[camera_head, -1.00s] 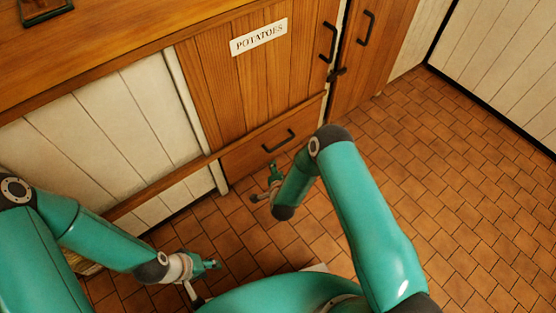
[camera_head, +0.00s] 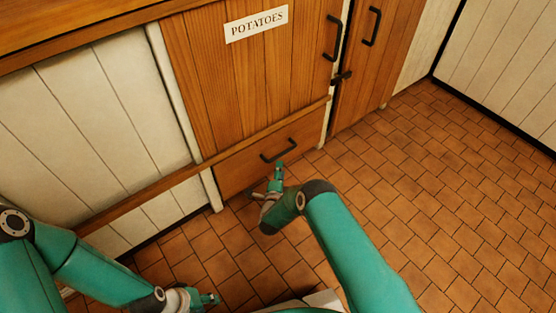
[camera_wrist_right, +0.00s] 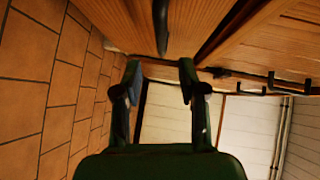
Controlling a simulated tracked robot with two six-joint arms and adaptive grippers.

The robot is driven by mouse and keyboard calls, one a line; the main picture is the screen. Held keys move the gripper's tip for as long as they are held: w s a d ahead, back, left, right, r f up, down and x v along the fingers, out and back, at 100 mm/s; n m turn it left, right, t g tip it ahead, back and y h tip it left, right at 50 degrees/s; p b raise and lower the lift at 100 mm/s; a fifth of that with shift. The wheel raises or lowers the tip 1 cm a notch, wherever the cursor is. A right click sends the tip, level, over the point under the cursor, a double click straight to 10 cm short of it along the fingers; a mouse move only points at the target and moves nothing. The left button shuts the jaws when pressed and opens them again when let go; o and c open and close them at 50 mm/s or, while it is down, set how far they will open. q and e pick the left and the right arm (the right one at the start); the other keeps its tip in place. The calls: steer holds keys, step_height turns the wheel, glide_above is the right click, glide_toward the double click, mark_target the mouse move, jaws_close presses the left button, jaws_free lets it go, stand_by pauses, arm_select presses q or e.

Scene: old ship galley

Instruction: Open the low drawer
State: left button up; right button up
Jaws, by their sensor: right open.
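The low drawer (camera_head: 235,172) is a wooden front below the POTATOES door, and it looks shut. Its dark bar handle (camera_head: 278,149) shows in the head view. My right gripper (camera_head: 278,168) is just below the handle, close to the drawer front. In the right wrist view, the open, empty fingers of my right gripper (camera_wrist_right: 160,75) are apart. The handle (camera_wrist_right: 161,25) stands upright there, above the gap between the fingertips and not gripped. My left gripper (camera_head: 212,299) is low at the bottom left, far from the drawer; its jaws are too small to judge.
The POTATOES door (camera_head: 240,75) is above the drawer, with another wooden door (camera_head: 360,70) to its right. A latch (camera_head: 342,77) sits between them. White panelling (camera_head: 100,120) is at left. The tiled floor (camera_head: 440,190) is clear at right.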

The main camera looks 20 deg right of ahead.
mark_target(283, 153)
steer(key=b+x, duration=0.4)
steer(key=x, duration=0.5)
steer(key=shift+f, duration=0.1)
